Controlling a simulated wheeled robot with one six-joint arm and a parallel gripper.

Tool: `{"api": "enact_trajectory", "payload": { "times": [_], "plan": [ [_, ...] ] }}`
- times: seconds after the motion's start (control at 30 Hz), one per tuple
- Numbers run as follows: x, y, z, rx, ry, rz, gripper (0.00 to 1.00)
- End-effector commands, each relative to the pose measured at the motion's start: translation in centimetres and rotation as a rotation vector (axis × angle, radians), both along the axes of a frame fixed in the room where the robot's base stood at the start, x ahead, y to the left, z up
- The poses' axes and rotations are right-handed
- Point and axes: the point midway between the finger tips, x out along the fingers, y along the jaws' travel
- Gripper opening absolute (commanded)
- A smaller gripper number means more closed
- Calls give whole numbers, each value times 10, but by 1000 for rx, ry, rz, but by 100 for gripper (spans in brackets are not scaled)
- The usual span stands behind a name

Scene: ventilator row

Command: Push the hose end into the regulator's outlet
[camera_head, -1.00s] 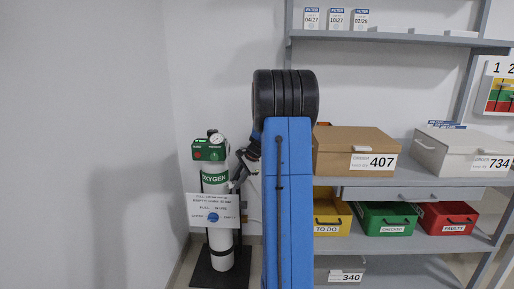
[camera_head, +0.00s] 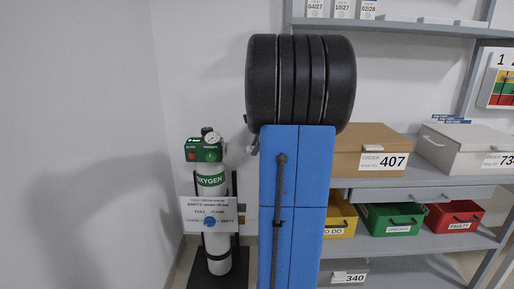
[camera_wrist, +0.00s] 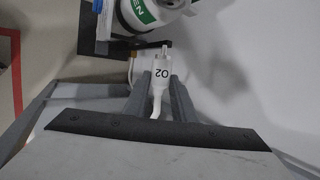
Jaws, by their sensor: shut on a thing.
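The white hose end marked O2 (camera_wrist: 162,73) is held between the two grey fingers of my gripper (camera_wrist: 162,88) in the wrist view, its narrow metal tip pointing up the picture. White hose (camera_wrist: 157,104) bends away below it. The tip is close to a dark bar below the oxygen cylinder (camera_wrist: 129,13); I cannot tell whether they touch. In the head view the cylinder (camera_head: 212,193) stands upright at left with the green regulator (camera_head: 204,151) and its round gauge on top. The regulator's outlet is not clearly visible. My arm hides the gripper and hose end there.
A sign (camera_head: 209,215) hangs on the cylinder's front. To the right, a shelf (camera_head: 425,180) carries a brown box 407 (camera_head: 365,153), a pale box, and yellow, green (camera_head: 390,219) and red bins (camera_head: 453,216). Bare wall lies left of the cylinder.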

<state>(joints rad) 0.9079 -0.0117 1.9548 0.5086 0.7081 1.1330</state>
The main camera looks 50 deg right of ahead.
Motion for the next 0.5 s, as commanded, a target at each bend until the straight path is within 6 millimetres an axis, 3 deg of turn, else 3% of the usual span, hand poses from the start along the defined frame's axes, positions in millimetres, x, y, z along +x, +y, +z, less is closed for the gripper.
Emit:
{"api": "enact_trajectory", "payload": {
  "times": [0.5],
  "plan": [
    [23,19,0,-1,0,2,0]
  ]
}}
